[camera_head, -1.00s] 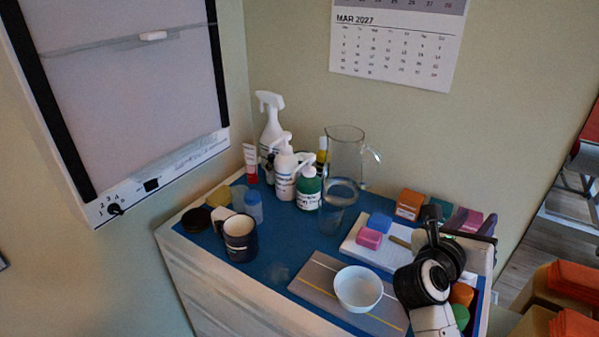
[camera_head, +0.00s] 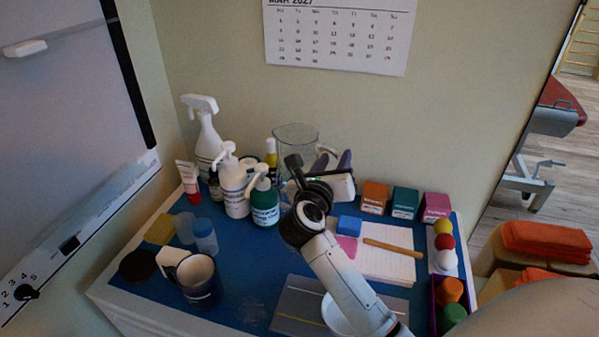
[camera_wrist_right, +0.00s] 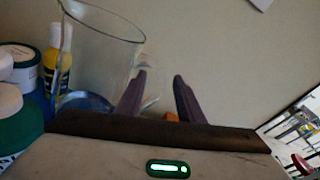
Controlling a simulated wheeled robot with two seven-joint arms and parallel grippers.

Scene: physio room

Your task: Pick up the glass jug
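The clear glass jug (camera_head: 294,137) stands upright at the back of the blue tabletop, against the wall side. Its lower part is hidden behind my right arm and the bottles in the head view. My right gripper (camera_head: 333,161) is just right of the jug at its handle side, with its dark fingers apart. In the right wrist view the jug (camera_wrist_right: 98,45) fills the upper left, and the gripper (camera_wrist_right: 160,82) is open. Part of the handle shows beside the left finger and between the fingers; I cannot tell whether they touch. My left gripper is out of view.
A green pump bottle (camera_head: 265,205), a white pump bottle (camera_head: 233,185) and a spray bottle (camera_head: 207,135) crowd the jug's left. Orange (camera_head: 374,197), teal (camera_head: 405,202) and magenta (camera_head: 436,206) boxes stand to the right. A dark mug (camera_head: 201,282) is at front left.

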